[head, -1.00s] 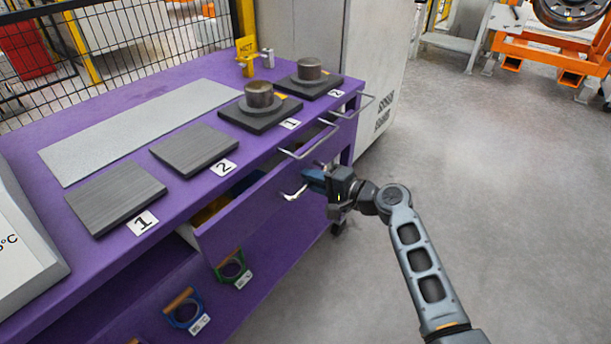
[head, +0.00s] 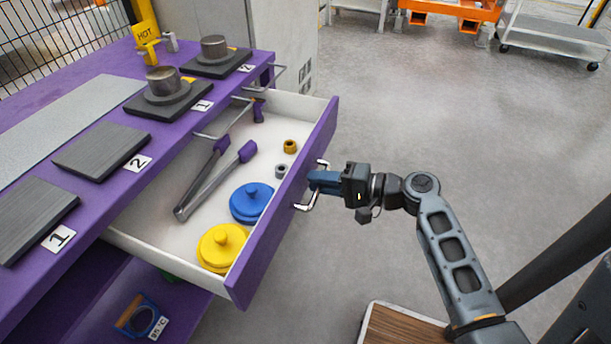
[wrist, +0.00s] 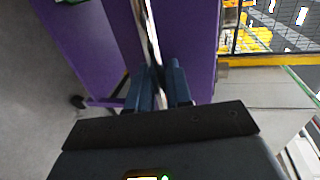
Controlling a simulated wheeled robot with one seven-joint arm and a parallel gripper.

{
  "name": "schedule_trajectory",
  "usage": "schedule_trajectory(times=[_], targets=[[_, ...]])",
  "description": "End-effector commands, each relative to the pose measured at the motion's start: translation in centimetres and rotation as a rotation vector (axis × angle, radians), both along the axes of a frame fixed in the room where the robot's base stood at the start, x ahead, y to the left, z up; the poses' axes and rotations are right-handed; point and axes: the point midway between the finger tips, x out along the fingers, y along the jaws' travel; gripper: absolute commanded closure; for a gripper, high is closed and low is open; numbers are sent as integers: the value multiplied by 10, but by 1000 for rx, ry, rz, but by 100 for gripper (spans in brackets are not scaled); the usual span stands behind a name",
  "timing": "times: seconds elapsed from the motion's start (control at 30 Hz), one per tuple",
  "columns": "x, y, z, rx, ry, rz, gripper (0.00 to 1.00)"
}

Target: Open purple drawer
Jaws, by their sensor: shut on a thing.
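The purple drawer (head: 262,262) stands well out from the purple workbench in the head view, with its white inside showing. Its metal handle (head: 304,206) is on the front face. My gripper (head: 317,181) is shut on this handle, and in the wrist view the blue fingers (wrist: 160,88) sit on either side of the metal bar. In the drawer lie a blue lidded disc (head: 251,203), a yellow lidded disc (head: 221,246), purple-handled tongs (head: 203,187) and small yellow and grey rings.
The workbench top (head: 100,88) carries dark numbered plates and two metal cylinders on pads. A wooden-topped cart (head: 398,330) is at the lower middle. The grey floor to the right is mostly clear.

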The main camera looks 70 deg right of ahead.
Motion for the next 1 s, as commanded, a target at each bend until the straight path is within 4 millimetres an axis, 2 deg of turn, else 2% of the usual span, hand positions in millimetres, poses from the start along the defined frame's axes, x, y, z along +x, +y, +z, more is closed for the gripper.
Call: schedule_trajectory(times=[0.13,0.47,0.5,0.67,0.87,1.0], targets=[[-6,0,-1,0,2,-1,100],[-7,-1,-1,0,2,-1,100],[-7,-1,-1,0,2,-1,80],[-6,-1,-1,0,1,-1,65],[-6,0,0,0,1,-1,65],[-13,-1,1,1,1,-1,65]])
